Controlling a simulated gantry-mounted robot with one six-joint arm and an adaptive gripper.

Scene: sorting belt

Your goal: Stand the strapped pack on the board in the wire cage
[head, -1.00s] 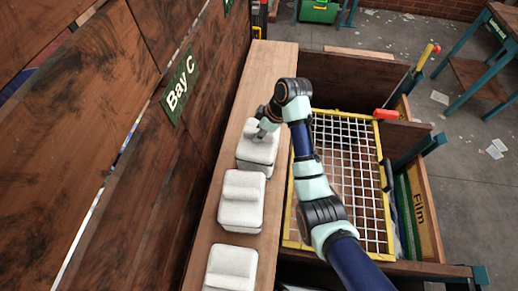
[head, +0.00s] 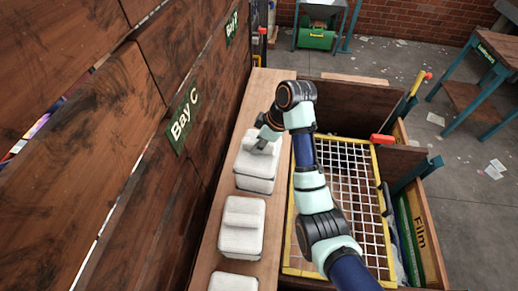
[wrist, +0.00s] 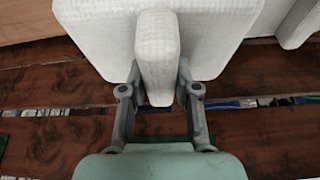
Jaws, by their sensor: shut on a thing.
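My gripper (wrist: 158,98) is shut on the raised ridge (wrist: 157,45) of a white pack. The held pack (head: 256,184) is over the far part of the long wooden shelf (head: 266,105) in the head view. It looks roughly upright and slightly raised, but its underside is hidden. The wire cage (head: 376,210), a yellow frame with white mesh, is to the right of the shelf, partly behind my arm. A brown surface shows through the mesh; I cannot tell whether it is the board.
Another white pack (head: 241,239) stands nearer on the shelf, and a further one (head: 233,282) is cut off by the bottom edge. A red-tipped part (head: 382,139) sits by the cage's far right corner.

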